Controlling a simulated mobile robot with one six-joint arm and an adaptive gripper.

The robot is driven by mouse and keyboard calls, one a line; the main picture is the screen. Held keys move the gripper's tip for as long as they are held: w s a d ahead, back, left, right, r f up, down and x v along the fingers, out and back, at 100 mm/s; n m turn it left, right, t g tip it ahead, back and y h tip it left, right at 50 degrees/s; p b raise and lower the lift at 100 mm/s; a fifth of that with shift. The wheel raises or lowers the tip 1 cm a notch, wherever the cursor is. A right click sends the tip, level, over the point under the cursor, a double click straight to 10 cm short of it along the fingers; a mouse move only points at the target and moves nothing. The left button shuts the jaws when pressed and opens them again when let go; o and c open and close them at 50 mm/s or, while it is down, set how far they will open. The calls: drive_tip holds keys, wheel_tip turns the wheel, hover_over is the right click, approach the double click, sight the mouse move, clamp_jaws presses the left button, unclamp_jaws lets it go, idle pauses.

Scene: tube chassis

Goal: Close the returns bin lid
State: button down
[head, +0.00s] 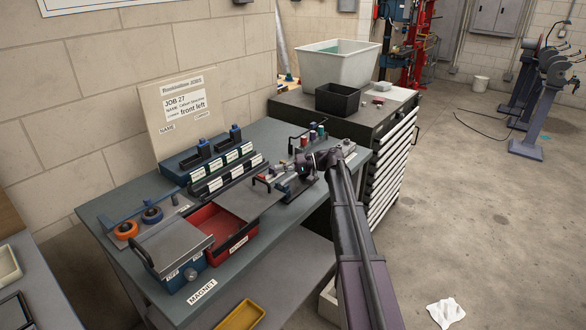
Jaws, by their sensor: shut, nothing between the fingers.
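A red bin (208,226) stands at the front of the workbench, with its inside partly showing and a small white label on its front that is too small to read surely. A flat grey lid panel (252,197) lies at the bin's right side, leaving the left part of the bin uncovered. My gripper (282,176) is over the right half of the bench, right of the panel, shut and empty. Small fixtures crowd around its tips, so I cannot tell whether it touches anything.
A blue box with a grey lid (174,243) stands left of the red bin. Dark labelled racks (222,170), orange and blue rolls (126,230) and a sign board (180,110) are behind. A drawer cabinet (395,155) carries a white tub (338,66). Open floor lies right.

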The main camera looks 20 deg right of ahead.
drive_tip(key=a, duration=0.1)
drive_tip(key=s+a, duration=0.1)
drive_tip(key=s+a+f, duration=0.1)
drive_tip(key=a, duration=0.1)
drive_tip(key=shift+s+a+b, duration=0.1)
drive_tip(key=shift+b, duration=0.25)
